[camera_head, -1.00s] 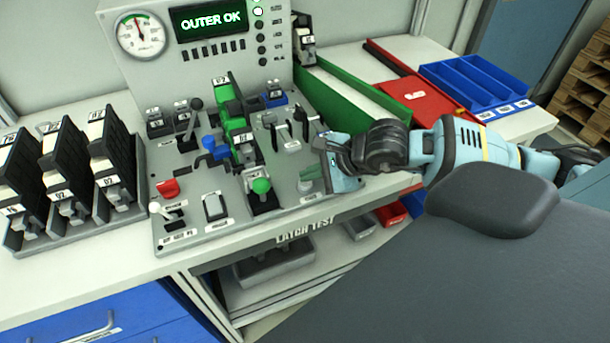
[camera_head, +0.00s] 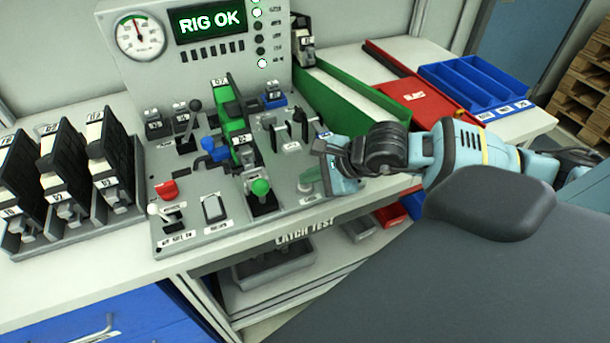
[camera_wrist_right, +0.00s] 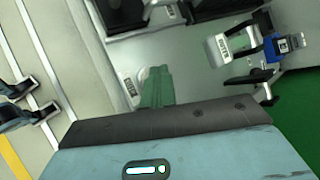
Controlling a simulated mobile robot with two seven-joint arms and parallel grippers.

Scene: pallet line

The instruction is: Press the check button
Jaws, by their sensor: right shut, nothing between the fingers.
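My right gripper (camera_head: 311,176) reaches in from the right over the front right of the grey test panel (camera_head: 230,232). Its jaws are shut with nothing between them, and its green fingertips point down at the panel. In the right wrist view the fingertips (camera_wrist_right: 154,84) cover part of a pale round button (camera_wrist_right: 141,76), which looks like the check button. They appear to be on or right beside it; contact itself is hidden. The display (camera_head: 210,23) reads RIG OK, and a lower lamp (camera_head: 262,63) beside it is lit white. My left gripper is out of view.
A green-knobbed lever (camera_head: 260,187) stands left of my right gripper, and small black levers stand behind it. A red knob (camera_head: 167,189) and a white rocker switch (camera_head: 214,208) are at the front left. Black units (camera_head: 112,160) stand in a rack at left.

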